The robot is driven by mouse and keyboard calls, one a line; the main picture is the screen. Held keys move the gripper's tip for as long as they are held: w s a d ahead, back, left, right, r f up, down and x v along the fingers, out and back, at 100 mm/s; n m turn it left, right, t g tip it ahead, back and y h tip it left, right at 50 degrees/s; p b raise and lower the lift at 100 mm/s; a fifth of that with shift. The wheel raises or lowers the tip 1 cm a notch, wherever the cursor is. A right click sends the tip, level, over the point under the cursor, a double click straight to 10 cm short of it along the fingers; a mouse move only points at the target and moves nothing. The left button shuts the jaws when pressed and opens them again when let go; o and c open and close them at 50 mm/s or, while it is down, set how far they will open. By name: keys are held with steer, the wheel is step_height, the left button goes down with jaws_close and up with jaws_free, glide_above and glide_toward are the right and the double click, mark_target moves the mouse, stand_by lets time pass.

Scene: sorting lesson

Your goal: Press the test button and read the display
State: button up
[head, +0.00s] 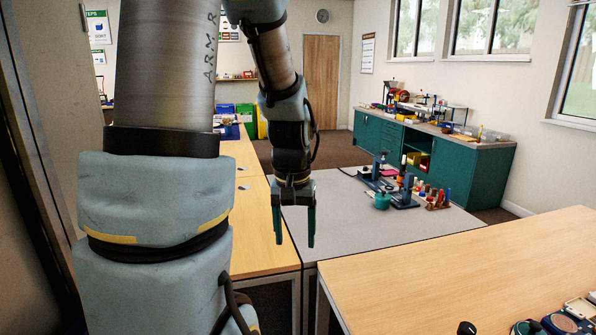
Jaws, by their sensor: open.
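My gripper (295,241) hangs pointing down above the near left part of the grey table (345,222). Its two teal fingers are apart with nothing between them. No test button or display can be made out in the head view. Dark blue devices (404,194) stand on the grey table to the right of my gripper, too small to read. A blue device (566,323) is partly cut off at the bottom right corner, on the near wooden table (450,270). I cannot tell whether any of these carries the button or display.
A teal pot (382,201) and a rack of coloured pieces (437,200) stand on the grey table. A wooden table (250,220) adjoins it at left. A teal cabinet (470,165) lines the right wall. The grey table's front is clear.

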steer(key=s+a+t, duration=0.1)
steer(key=s+a, duration=0.2)
steer(key=a, duration=0.3)
steer(key=shift+s+f+n, duration=0.15)
steer(key=shift+s+n, duration=0.15)
steer(key=shift+n, duration=0.1)
